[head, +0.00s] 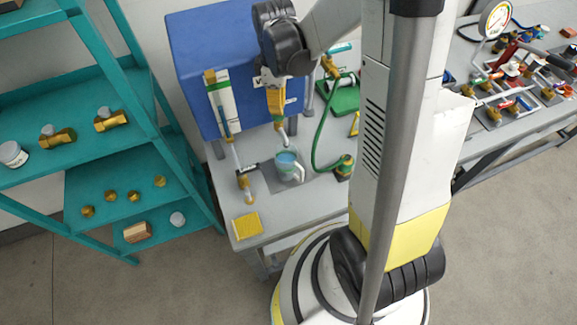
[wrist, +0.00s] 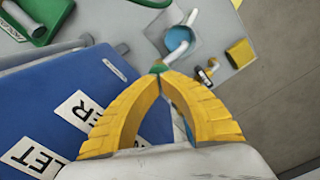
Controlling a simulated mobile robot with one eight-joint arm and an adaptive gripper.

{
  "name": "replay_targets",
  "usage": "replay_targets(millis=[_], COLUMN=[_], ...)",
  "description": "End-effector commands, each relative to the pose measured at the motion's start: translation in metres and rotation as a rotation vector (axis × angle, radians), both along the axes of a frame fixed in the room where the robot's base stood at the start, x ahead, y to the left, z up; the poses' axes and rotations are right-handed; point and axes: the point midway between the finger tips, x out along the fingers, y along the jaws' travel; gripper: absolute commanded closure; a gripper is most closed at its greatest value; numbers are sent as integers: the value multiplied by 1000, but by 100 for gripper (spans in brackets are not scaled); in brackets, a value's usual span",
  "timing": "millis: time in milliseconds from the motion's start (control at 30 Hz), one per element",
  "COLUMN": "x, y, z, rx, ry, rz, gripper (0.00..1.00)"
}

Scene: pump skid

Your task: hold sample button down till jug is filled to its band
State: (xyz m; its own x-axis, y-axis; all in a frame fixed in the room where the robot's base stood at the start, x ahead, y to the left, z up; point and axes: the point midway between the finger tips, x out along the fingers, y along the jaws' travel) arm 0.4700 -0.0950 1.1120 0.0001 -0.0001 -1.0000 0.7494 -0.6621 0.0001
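My gripper (head: 278,114) points down at the front of the blue cabinet, just above the jug. In the wrist view the yellow fingers of my gripper (wrist: 158,70) meet at their tips. A small green piece, likely the sample button (wrist: 158,67), shows right at the tips; I cannot tell whether it is pressed in. The clear jug (head: 288,166) stands upright on the bench under the pale spout (head: 284,136), with blue liquid inside. The jug also shows in the wrist view (wrist: 178,40). Its band is too small to make out.
The blue cabinet (head: 192,50) stands behind the jug. A gauge-like tube with a brass fitting (head: 245,184) is left of the jug, and a yellow block (head: 246,225) lies at the bench's front corner. A green hose (head: 318,140) runs on the right. Teal shelves (head: 80,150) stand left.

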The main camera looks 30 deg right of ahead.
Motion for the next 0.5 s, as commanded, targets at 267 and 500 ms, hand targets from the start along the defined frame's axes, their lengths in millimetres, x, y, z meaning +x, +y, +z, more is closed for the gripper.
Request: replay_targets(millis=[267, 500], x=[0, 0], y=[0, 0], z=[-10, -17], rx=[0, 0], ry=[0, 0], rz=[0, 0], gripper=[100, 100])
